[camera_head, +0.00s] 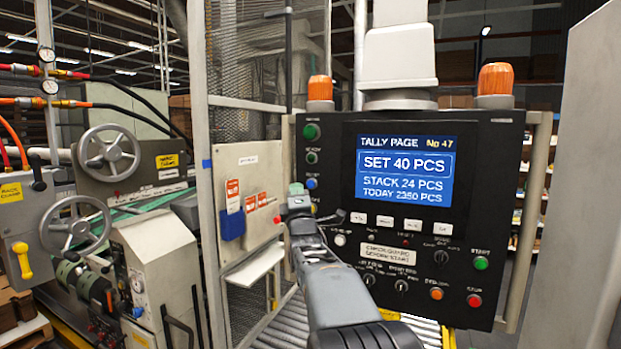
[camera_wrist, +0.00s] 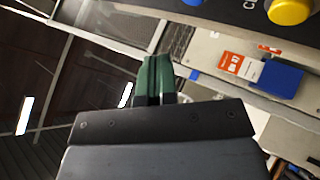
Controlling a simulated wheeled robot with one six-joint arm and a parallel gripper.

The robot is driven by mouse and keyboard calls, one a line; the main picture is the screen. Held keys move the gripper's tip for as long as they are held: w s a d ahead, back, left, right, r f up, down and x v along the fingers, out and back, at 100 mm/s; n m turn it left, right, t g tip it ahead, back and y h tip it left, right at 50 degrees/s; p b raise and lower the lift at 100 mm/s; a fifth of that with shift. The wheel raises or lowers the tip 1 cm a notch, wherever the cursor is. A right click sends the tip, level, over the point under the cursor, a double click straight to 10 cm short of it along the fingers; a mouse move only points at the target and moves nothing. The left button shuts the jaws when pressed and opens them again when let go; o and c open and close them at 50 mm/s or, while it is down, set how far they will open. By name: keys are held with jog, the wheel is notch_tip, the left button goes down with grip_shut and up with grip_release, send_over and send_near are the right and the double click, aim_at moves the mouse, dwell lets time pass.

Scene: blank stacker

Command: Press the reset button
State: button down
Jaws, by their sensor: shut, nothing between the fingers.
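A dark control panel (camera_head: 345,290) with a lit tally screen (camera_head: 405,170) fills the right of the head view. Its left edge carries green buttons (camera_head: 311,131) and a blue button (camera_head: 311,183). The small labels are too blurred to tell which button is the reset. A yellow button (camera_wrist: 290,11) on the dark panel shows at top right there, apart from the fingers.
Green (camera_head: 481,263), orange (camera_head: 437,293) and red (camera_head: 474,300) buttons sit at the panel's lower right. A pale board (camera_head: 245,170) with a blue holder (camera_head: 232,224) stands left of the panel. Handwheel machinery (camera_head: 108,153) is farther left, rollers (camera_head: 285,332) below.

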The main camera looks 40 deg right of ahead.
aim_at(311, 184)
jog(key=shift+w+d, duration=0.45)
jog(key=shift+d, duration=0.35)
jog(key=shift+w+d, duration=0.4)
jog(key=shift+d, duration=0.4)
jog(key=shift+d, duration=0.1)
dwell(1.0)
jog(key=shift+w+d, duration=0.2)
jog(key=shift+d, duration=0.1)
jog(key=shift+w+d, duration=0.15)
jog(key=shift+d, duration=0.2)
dwell(0.7)
jog(key=shift+a+f+b, duration=0.1)
jog(key=shift+a+b, duration=0.1)
jog(key=shift+b, duration=0.45)
jog(key=shift+s+a+b, duration=0.4)
jog(key=shift+a+b, duration=0.15)
jog(key=shift+b, duration=0.05)
